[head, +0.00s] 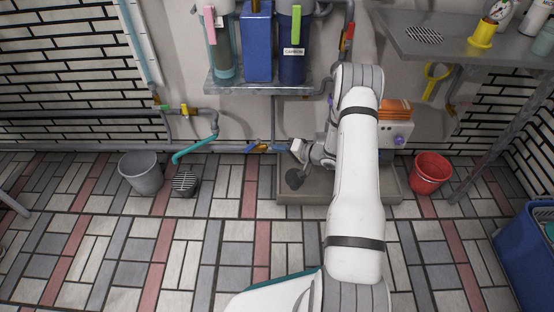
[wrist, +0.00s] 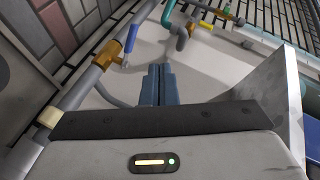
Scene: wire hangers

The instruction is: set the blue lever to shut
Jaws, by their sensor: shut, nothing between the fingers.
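The blue lever (head: 250,147) sits on a brass valve (head: 263,148) in a grey pipe low along the back wall. In the wrist view the blue lever (wrist: 131,38) stands out from the brass valve (wrist: 108,54), left of and beyond my fingertips, with a visible gap. I cannot tell its exact angle to the pipe. My gripper (head: 278,149) is just right of the valve in the head view. In the wrist view my gripper (wrist: 160,70) has its dark blue fingers together, with nothing between them.
A teal pipe (head: 195,150) with other valves is to the left, above a floor drain (head: 185,183) and a grey bucket (head: 141,172). A shelf (head: 262,85) with canisters hangs above. A red bucket (head: 430,172) stands right. A grey panel (wrist: 285,100) is close on the wrist view's right.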

